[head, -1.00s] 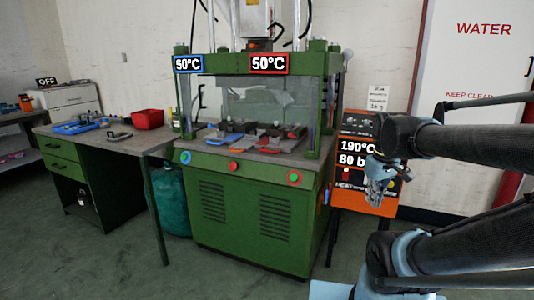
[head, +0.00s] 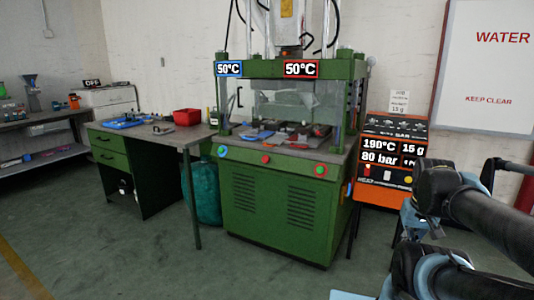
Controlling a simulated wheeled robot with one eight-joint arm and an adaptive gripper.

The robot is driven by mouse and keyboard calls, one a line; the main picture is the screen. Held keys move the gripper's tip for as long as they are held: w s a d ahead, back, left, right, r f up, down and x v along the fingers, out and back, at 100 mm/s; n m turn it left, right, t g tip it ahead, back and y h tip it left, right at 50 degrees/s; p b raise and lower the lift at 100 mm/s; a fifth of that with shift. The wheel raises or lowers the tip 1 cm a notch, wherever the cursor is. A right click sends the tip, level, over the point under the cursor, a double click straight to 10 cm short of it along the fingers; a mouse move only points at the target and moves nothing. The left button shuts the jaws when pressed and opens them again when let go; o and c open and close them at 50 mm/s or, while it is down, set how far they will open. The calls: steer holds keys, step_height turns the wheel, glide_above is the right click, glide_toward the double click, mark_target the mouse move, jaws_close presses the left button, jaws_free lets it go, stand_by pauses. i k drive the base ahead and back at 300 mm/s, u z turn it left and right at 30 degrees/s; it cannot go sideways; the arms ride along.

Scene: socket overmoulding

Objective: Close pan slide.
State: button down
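The green press (head: 275,190) stands in the middle of the head view. On its bed (head: 340,153) lie dark mould parts (head: 305,131) with blue pieces (head: 256,134) at the left and red pieces (head: 321,130) at the right. I cannot make out which of these is the pan slide, or whether it is open or closed; the parts are small and dark. My gripper (head: 408,218) is at the lower right, in front of the orange unit's lower edge and well apart from the press bed. My arm partly hides it, and its fingers are not clear.
A workbench (head: 172,138) with a blue tray (head: 124,122) and a red bin (head: 188,116) stands left of the press. A green sack (head: 202,192) is under its right end. An orange control unit (head: 394,142) stands right of the press. The floor in front is clear.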

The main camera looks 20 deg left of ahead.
mark_target(276, 139)
steer(key=i, duration=1.2)
steer(key=u, duration=0.4)
